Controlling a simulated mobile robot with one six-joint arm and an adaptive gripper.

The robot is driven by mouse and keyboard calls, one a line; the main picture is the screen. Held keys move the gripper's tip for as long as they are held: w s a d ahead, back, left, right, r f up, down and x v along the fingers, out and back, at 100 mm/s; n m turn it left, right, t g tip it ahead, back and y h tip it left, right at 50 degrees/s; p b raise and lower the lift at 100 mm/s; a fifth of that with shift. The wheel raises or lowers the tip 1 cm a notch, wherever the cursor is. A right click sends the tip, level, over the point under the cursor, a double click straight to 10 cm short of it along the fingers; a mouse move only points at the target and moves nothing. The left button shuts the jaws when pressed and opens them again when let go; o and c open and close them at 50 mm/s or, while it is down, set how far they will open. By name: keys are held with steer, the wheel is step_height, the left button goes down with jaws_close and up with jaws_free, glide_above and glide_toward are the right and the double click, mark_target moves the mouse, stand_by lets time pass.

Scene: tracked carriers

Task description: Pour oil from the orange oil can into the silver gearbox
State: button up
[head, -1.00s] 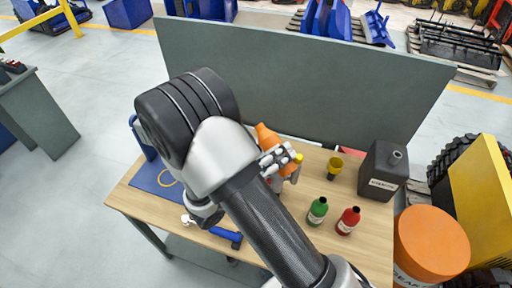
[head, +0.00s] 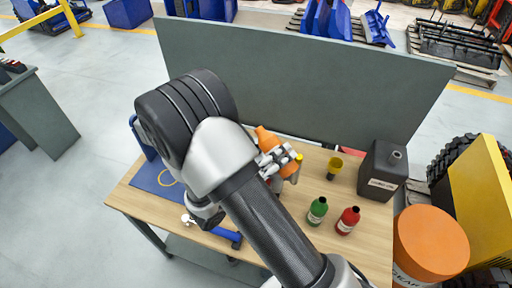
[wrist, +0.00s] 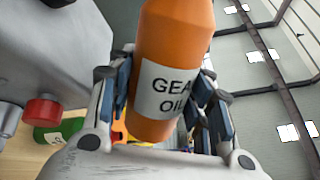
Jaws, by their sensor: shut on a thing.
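The orange oil can (head: 268,140) is held by my gripper (head: 280,161) above the table, tilted with its narrow end to the upper left in the head view. In the wrist view the can (wrist: 177,35), labelled "GEAR OIL", stands between both fingers of my gripper (wrist: 165,110); its top is cut off by the frame. A silver-grey box with a red plug, apparently the gearbox (wrist: 50,55), fills the left of the wrist view, beside the can. In the head view it is mostly hidden behind my arm and gripper. I see no oil flowing.
A blue mat (head: 150,180) lies left. A grey panel (head: 320,85) rises behind. An orange drum (head: 432,240) stands right.

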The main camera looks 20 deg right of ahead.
steer(key=shift+s+r+n+p, duration=0.15)
steer(key=shift+r+n+p, duration=0.35)
steer(key=shift+n+p, duration=0.25)
stand_by(0.6)
steer(key=shift+f+n+p, duration=0.35)
steer(key=shift+n+p, duration=0.45)
steer(key=shift+n, duration=0.05)
stand_by(2.5)
steer(key=shift+n+p, duration=0.5)
steer(key=shift+p, duration=0.2)
stand_by(2.3)
